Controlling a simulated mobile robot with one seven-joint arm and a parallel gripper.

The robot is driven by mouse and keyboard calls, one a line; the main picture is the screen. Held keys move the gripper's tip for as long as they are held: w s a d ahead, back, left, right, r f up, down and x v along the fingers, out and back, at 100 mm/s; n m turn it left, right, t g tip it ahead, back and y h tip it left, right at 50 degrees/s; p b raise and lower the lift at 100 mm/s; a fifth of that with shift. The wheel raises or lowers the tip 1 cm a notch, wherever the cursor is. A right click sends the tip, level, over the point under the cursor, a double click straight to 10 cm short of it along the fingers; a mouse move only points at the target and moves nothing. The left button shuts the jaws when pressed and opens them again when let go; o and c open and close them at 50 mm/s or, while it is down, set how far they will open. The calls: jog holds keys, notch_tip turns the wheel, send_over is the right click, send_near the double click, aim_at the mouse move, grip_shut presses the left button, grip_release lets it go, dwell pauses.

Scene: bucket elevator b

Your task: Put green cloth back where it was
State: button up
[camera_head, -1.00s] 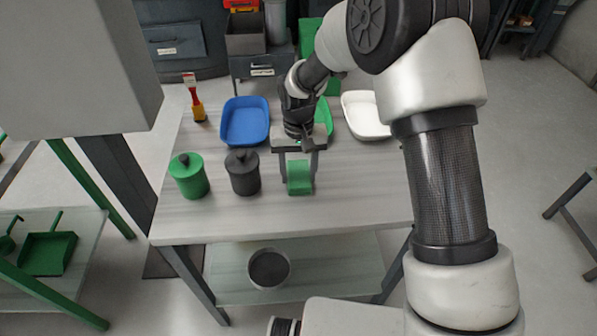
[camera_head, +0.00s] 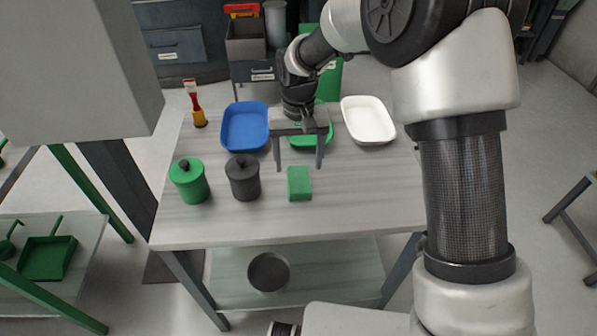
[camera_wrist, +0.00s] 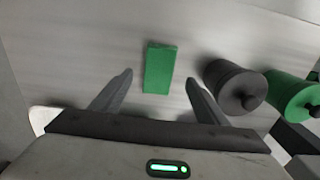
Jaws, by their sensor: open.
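The green cloth (camera_head: 299,183), a small block-like piece, lies on the table top in front of my gripper, to the right of the dark canister. It also shows in the wrist view (camera_wrist: 160,68), beyond and between my fingertips, touching neither. My gripper (camera_head: 299,168) is open and empty, with its fingers pointing down behind the cloth. In the wrist view, the two fingers (camera_wrist: 158,78) are spread wide apart. A green tray (camera_head: 313,134) stands behind my gripper and is partly hidden by it.
A dark lidded canister (camera_head: 243,177) and a green lidded canister (camera_head: 189,180) stand left of the cloth. A blue tray (camera_head: 228,145), a white tray (camera_head: 369,121) and a red-yellow brush (camera_head: 199,117) are farther back. The table's front right (camera_head: 365,205) is clear.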

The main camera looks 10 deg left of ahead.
jog(key=s+d+r+t, duration=0.1)
jog(key=s+d+r, duration=0.2)
jog(key=d+r, duration=0.3)
jog(key=s+d+r+m+t, duration=0.1)
jog(key=s+d+r, duration=0.1)
jog(key=d+r, duration=0.35)
jog(key=s+d+r+t, duration=0.1)
jog(key=s+d+r, duration=0.2)
jog(key=r, duration=0.5)
jog(key=s+d+r+m+t, duration=0.2)
jog(key=s+d, duration=0.7)
jog(key=s, duration=0.5)
jog(key=shift+d+t, duration=0.15)
jog(key=shift+t, duration=0.15)
jog(key=shift+s, duration=0.1)
jog(key=shift+c, duration=0.4)
